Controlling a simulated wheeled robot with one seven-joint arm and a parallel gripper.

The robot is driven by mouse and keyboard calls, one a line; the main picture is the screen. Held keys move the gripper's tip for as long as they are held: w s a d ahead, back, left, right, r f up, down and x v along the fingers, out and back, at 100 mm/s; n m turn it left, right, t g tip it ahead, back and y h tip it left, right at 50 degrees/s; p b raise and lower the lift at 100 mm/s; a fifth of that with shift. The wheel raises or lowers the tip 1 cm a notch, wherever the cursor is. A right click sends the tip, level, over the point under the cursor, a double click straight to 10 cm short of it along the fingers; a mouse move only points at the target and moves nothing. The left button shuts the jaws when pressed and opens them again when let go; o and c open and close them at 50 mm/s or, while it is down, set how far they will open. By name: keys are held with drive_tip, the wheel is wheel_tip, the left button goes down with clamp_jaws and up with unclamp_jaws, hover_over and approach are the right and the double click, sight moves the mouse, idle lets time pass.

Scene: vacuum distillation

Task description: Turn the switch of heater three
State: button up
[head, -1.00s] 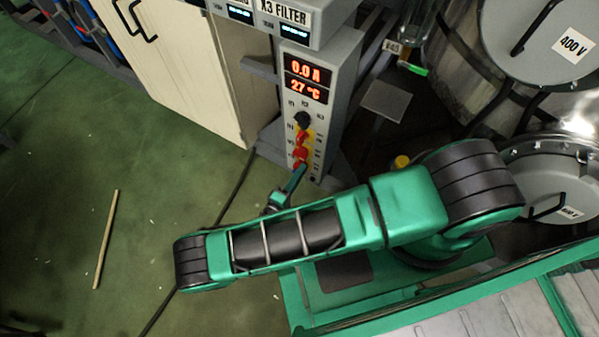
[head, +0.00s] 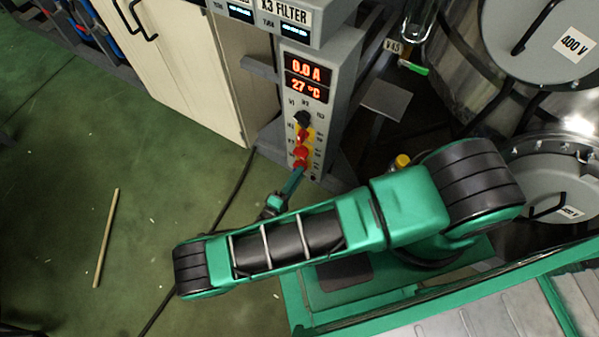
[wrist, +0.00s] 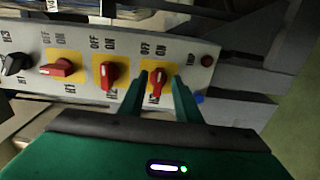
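The heater three switch (wrist: 155,84) is a red knob on a yellow plate, labelled H3, at the right end of the row in the wrist view. My gripper (wrist: 159,82) is open, with one green finger on each side of this knob. I cannot tell whether either finger touches it. The H2 switch (wrist: 108,76) is just left of the fingers, its handle upright in the picture. The H1 switch (wrist: 62,69) is farther left, its handle lying sideways. In the head view my gripper (head: 297,172) is at the lower part of the control panel (head: 336,110).
A black selector knob (wrist: 14,65) sits left of H1, and a dark red round part (wrist: 206,60) sits right of H3. The panel display (head: 307,78) reads 0.0 A and 27 °C. Metal vessels (head: 550,40) stand at right; green floor (head: 60,200) is open at left.

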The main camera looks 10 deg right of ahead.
drive_tip(key=v, duration=0.9)
drive_tip(key=shift+d, duration=0.1)
